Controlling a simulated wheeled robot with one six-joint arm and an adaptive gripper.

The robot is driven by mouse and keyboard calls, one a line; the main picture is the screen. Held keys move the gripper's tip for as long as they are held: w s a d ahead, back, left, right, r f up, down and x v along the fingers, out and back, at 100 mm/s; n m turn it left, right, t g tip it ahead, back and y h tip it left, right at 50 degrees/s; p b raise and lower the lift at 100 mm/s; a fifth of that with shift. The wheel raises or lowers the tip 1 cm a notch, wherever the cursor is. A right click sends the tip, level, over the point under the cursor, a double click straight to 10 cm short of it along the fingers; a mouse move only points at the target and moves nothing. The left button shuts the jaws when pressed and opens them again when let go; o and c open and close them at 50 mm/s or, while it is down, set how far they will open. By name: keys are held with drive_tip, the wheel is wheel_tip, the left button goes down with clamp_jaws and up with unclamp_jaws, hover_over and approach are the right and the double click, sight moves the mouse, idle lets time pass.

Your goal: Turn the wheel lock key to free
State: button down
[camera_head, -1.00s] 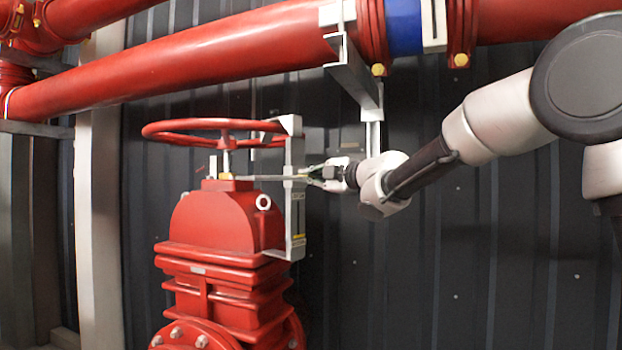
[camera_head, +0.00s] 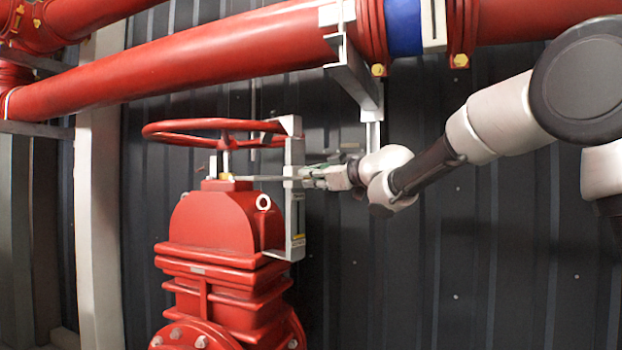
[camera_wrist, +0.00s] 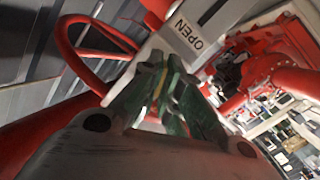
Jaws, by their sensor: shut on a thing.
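The red handwheel (camera_head: 215,127) sits on top of the red valve body (camera_head: 215,220). A grey lock bracket (camera_head: 295,215) stands upright at the wheel's right side, with a thin bar running left from it to the valve stem. My gripper (camera_head: 312,177) is at the bracket's right side, at the height of that bar. In the wrist view its green fingers (camera_wrist: 163,92) are shut on the lock key, which they mostly hide. The wheel rim (camera_wrist: 75,60) is at the left there.
A large red pipe (camera_head: 190,65) runs across above the wheel. A grey pipe support (camera_head: 352,75) hangs down close above my wrist. Dark corrugated wall (camera_head: 450,270) stands behind. The space below and right of my wrist is clear.

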drive_tip(key=m, duration=0.4)
drive_tip(key=shift+f+m+g, duration=0.1)
drive_tip(key=shift+m+g, duration=0.2)
idle(0.6)
drive_tip(key=c, duration=1.6)
unclamp_jaws()
drive_tip(key=shift+c, duration=0.2)
drive_tip(key=v, duration=1.2)
drive_tip(key=shift+f, duration=0.1)
